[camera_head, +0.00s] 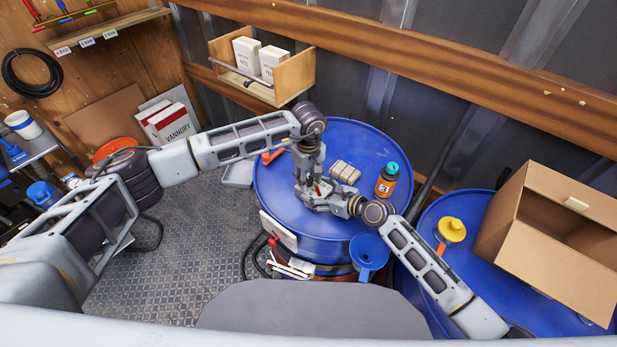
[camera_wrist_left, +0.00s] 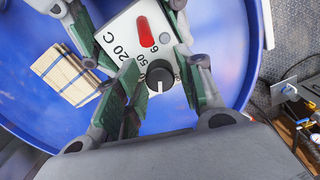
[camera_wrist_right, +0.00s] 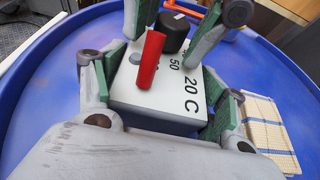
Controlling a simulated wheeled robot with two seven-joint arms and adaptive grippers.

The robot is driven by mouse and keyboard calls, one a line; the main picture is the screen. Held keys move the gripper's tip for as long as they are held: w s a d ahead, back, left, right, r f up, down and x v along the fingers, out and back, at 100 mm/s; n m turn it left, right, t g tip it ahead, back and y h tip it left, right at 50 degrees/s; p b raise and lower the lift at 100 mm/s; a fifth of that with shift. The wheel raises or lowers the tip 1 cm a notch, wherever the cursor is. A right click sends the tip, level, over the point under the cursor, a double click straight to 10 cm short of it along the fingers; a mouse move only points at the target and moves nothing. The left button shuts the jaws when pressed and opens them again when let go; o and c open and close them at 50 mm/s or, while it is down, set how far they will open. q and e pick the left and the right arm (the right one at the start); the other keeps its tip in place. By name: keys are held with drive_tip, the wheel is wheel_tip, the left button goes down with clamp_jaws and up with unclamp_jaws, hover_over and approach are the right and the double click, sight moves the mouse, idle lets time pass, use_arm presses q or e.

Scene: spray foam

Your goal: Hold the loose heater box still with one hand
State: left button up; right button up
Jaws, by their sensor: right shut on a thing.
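In the head view both grippers largely cover the box.
On the blue drum (camera_head: 285,195) are a beige bundle (camera_head: 344,172), an orange bottle with teal cap (camera_head: 387,182) and an orange-handled item (camera_head: 272,156). A cardboard box (camera_head: 550,240) and yellow cap (camera_head: 451,229) stand on the second drum.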

use_arm(q)
drive_tip(key=c, duration=0.7)
drive_tip(key=shift+o, duration=0.2)
drive_tip(key=shift+n, duration=2.9)
drive_tip(key=o, duration=1.1)
drive_tip(key=shift+c, duration=0.2)
drive_tip(key=shift+r, duration=0.15)
